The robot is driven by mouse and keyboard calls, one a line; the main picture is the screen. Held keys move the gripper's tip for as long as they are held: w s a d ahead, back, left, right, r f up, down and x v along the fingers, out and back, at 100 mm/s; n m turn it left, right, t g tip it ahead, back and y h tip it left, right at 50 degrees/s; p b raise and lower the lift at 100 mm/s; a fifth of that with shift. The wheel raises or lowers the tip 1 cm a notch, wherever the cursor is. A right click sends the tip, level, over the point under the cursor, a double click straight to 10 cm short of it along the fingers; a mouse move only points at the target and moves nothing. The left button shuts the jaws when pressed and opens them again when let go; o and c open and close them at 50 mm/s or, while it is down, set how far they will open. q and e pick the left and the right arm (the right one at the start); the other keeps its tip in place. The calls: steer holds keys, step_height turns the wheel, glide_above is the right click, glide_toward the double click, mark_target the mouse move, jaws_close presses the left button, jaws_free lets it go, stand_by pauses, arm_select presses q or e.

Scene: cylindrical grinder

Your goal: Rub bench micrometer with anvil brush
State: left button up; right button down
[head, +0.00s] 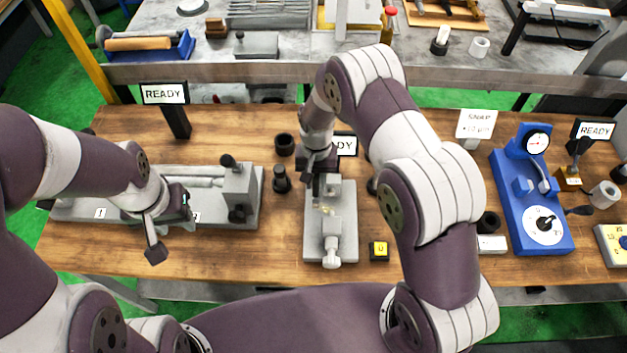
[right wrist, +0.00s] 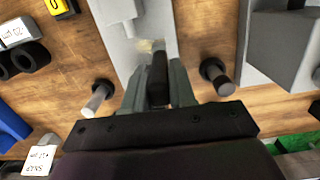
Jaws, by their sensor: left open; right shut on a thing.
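The bench micrometer (head: 341,190) is the grey block-shaped device at the middle of the wooden bench, with a light knob at its near end. In the right wrist view its grey body (right wrist: 109,45) lies beneath the fingers. My right gripper (head: 322,188) is above it and shut on the anvil brush (right wrist: 157,80), whose dark handle stands between the fingers. The pale bristle end (right wrist: 150,46) is at the micrometer's body; whether it touches cannot be told. My left gripper (head: 170,225) is open and empty, over the front of the long grey fixture at left.
The long grey fixture (head: 245,190) stands at left on the wooden bench. Dark posts (head: 281,180) stand left of the micrometer. A yellow-topped block (head: 379,250) sits right of it. A blue dial gauge stand (head: 545,220) is further right.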

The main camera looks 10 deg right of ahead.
steer(key=shift+d+r, duration=0.1)
steer(key=shift+r, duration=0.5)
steer(key=shift+a+r+p, duration=0.25)
steer(key=shift+r+p, duration=0.8)
steer(key=shift+r, duration=0.4)
steer(key=shift+d+r+p, duration=0.1)
steer(key=shift+r+p, duration=0.1)
steer(key=shift+p, duration=0.1)
arm_select(q)
steer(key=r, duration=0.1)
steer(key=a+r, duration=0.1)
steer(key=r, duration=0.1)
steer(key=shift+s, duration=0.15)
